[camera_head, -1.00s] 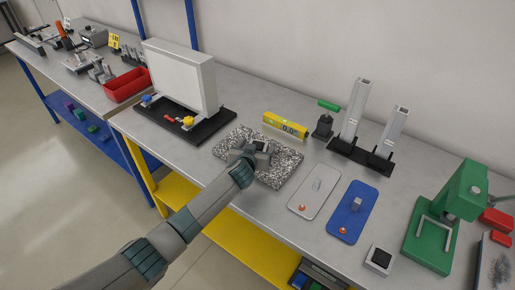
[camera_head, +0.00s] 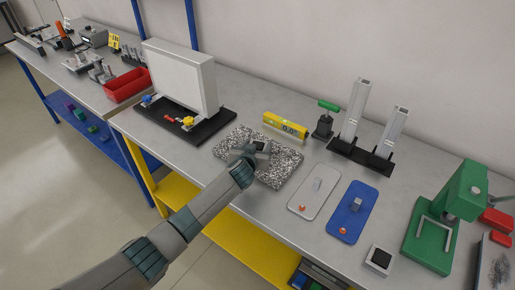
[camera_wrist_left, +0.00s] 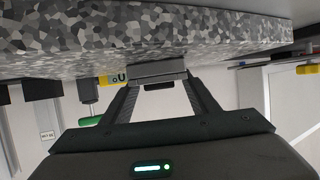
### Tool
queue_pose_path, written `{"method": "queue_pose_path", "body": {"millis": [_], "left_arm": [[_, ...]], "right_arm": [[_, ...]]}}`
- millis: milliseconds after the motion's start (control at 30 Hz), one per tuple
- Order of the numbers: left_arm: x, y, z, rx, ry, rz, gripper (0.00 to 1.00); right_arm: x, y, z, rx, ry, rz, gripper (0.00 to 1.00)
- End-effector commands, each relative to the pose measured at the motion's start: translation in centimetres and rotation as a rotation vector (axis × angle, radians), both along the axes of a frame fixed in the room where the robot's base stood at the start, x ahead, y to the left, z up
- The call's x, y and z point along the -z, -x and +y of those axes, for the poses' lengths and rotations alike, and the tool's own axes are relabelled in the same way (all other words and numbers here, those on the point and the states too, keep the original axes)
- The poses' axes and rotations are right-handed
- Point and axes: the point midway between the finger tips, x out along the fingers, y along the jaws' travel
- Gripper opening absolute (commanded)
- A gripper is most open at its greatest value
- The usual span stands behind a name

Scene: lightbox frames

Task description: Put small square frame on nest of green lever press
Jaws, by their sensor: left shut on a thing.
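My left gripper (camera_head: 254,150) is shut on a small grey piece with a dark face (camera_head: 263,147), which looks like the small square frame. It is over the speckled slab. In the left wrist view my fingers (camera_wrist_left: 158,88) close on the grey piece (camera_wrist_left: 158,71), right by the slab's edge; I cannot tell if it touches the slab. The green lever press (camera_head: 466,192) stands at the right end of the bench. Pale rails of its nest (camera_head: 434,232) show on its green base. My right gripper is not in view.
The speckled slab (camera_head: 286,172) lies mid-bench. Right of it are a white plate (camera_head: 304,206), a blue plate (camera_head: 341,224) and a light square frame with a black middle (camera_head: 380,260). Behind stand a yellow level (camera_head: 286,125) and two upright metal posts (camera_head: 355,108).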

Motion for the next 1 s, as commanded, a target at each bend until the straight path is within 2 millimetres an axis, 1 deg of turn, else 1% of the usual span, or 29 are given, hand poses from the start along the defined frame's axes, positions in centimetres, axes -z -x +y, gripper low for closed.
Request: {"method": "queue_pose_path", "body": {"millis": [267, 467, 600, 767, 867, 1000], "left_arm": [[-0.8, -0.1, 0.0, 0.0, 0.003, -0.002, 0.24], [-2.4, -0.1, 0.0, 0.0, 0.002, -0.003, 0.24], [-4.0, -0.1, 0.0, 0.001, 0.002, -0.005, 0.24], [-5.1, 1.4, -1.4, 0.003, 0.004, -0.003, 0.24], [-5.9, 2.6, -2.4, 0.003, 0.005, -0.003, 0.24], [-7.5, 4.6, -4.2, 0.003, 0.006, -0.003, 0.24]], "right_arm": [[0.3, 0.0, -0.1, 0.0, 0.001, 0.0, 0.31], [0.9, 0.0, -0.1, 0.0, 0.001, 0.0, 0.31], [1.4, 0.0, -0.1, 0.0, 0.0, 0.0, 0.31], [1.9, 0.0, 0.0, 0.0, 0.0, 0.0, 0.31], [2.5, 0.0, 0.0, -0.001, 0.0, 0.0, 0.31], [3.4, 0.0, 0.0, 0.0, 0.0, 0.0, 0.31]]}}
